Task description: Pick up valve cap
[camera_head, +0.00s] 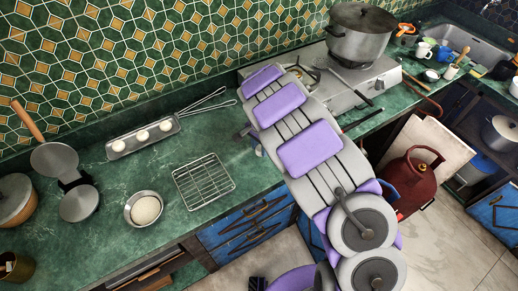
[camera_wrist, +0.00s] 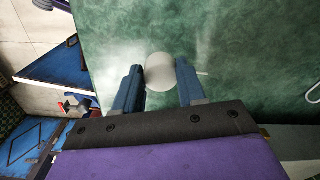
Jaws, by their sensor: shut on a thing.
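In the wrist view a small pale, rounded piece, which looks like the valve cap (camera_wrist: 160,66), sits between the two blue fingers of my gripper (camera_wrist: 158,76). The gripper is shut on it, with green countertop behind. Whether the cap touches the counter is not clear. In the head view my arm hides most of the gripper; only a bit of blue finger shows beside the arm, over the counter left of the hotplate. The cap cannot be made out there.
The gas hotplate (camera_head: 374,80) bears a big lidded pot (camera_head: 358,42). A wire rack (camera_head: 203,181), a tray with white balls (camera_head: 118,148) and a bowl (camera_head: 144,210) lie left on the counter. A red gas cylinder (camera_head: 410,183) stands below right. Blue drawers (camera_head: 250,222) front the counter.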

